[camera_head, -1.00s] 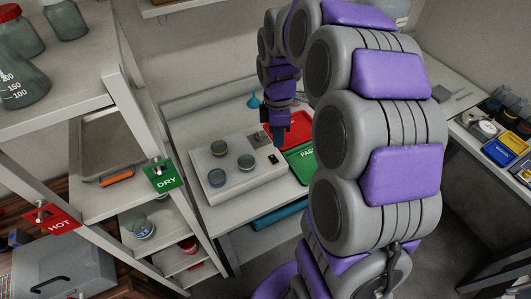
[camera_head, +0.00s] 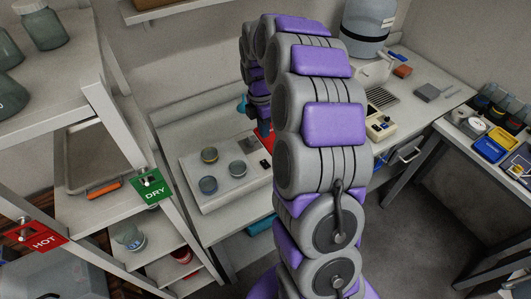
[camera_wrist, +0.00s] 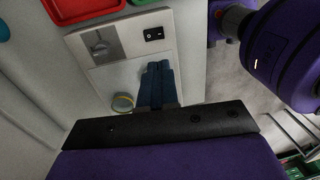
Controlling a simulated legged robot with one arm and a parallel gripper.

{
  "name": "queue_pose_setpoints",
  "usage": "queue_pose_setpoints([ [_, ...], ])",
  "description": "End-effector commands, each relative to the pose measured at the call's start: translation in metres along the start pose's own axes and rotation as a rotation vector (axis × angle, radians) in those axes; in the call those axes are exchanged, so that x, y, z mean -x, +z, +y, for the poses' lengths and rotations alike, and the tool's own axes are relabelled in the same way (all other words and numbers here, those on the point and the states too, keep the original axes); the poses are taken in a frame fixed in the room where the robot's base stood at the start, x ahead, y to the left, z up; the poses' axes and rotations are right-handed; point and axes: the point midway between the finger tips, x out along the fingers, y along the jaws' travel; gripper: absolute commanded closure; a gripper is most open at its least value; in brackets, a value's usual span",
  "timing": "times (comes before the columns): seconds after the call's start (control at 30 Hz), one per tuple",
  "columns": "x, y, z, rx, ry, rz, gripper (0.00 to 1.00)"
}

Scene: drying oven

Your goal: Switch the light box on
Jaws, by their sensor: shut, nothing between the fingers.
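The light box (camera_head: 222,190) is a low pale box on the bench left of my arm. Three small round dishes stand on its top, one of them (camera_head: 237,168) nearest its right end. A small black rocker switch (camera_wrist: 153,34) sits on the box's end panel in the wrist view, beside a grey plate with a knob (camera_wrist: 100,45). My gripper (camera_wrist: 155,72) is shut and empty, its fingers over the box top just short of the switch. A dish (camera_wrist: 122,103) shows left of the fingers. In the head view my gripper (camera_head: 264,128) is above the box's right end.
A red tray (camera_wrist: 85,8) lies beyond the switch end, mostly hidden by my arm in the head view. A shelf rack with a green DRY tag (camera_head: 151,188) stands at left. A right-hand bench holds a yellow tray (camera_head: 502,138) and other items.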

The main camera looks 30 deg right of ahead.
Motion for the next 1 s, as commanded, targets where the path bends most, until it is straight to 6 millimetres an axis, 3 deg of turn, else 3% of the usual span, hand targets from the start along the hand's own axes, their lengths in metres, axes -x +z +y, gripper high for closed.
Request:
queue_pose_setpoints([
  [0.17,-0.020,0.000,-0.001,0.000,-0.006,0.001,1.00],
  [0.7,-0.120,0.000,-0.001,-0.001,-0.004,0.001,1.00],
  [1.0,-0.138,0.000,-0.001,-0.001,-0.001,0.000,1.00],
])
